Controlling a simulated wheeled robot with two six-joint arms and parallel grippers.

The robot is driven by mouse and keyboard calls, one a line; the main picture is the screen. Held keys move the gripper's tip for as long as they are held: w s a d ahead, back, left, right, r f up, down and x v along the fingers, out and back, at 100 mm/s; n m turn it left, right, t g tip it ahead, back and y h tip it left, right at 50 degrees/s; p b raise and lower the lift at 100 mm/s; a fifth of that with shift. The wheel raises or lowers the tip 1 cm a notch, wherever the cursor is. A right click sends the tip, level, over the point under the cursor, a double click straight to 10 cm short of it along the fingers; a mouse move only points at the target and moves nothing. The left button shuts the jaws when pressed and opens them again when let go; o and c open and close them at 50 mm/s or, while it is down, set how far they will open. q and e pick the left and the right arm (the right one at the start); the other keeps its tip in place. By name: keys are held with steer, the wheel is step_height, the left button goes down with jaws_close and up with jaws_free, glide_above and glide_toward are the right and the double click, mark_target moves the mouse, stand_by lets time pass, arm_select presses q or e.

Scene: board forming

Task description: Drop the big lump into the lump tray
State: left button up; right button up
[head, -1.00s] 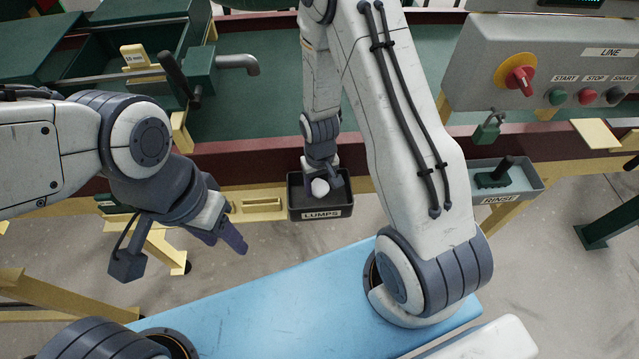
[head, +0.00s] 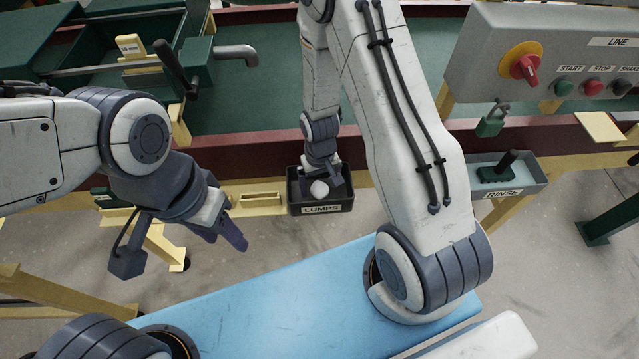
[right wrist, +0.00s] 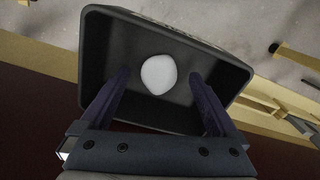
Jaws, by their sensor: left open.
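The big lump (head: 319,189) is a white, rounded piece inside the black lump tray (head: 321,209), labelled LUMPS. My right gripper (head: 320,180) points down into the tray from above. In the right wrist view its fingers (right wrist: 157,103) are spread wide, and the lump (right wrist: 158,74) lies between and beyond them, with clear gaps on both sides. The dark tray floor (right wrist: 128,55) shows around the lump. My left gripper (head: 223,232) is open and empty to the left of the tray, clear of it.
A grey RINSE tray (head: 530,184) with a dark-handled tool stands to the right. The control box (head: 560,50) with a red knob is at the upper right. A yellow ledge (head: 258,200) adjoins the tray's left side. The green machine bed (head: 250,95) lies behind.

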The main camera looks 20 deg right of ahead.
steer(key=shift+r, duration=0.1)
step_height(320, 180, up, 10)
steer(key=shift+r+b, duration=0.15)
steer(key=shift+b, duration=0.2)
stand_by(0.6)
steer(key=s+a+r+n, duration=0.3)
steer(key=s+a+r, duration=0.3)
steer(key=s, duration=0.3)
steer(key=s+a+r+n+y, duration=0.1)
steer(key=s+a+r+n, duration=0.3)
steer(key=s+a+r, duration=0.2)
steer(key=s+r, duration=0.2)
steer(key=s, duration=0.1)
steer(key=shift+a+r+n, duration=0.2)
steer(key=shift+r+n, duration=0.1)
stand_by(0.7)
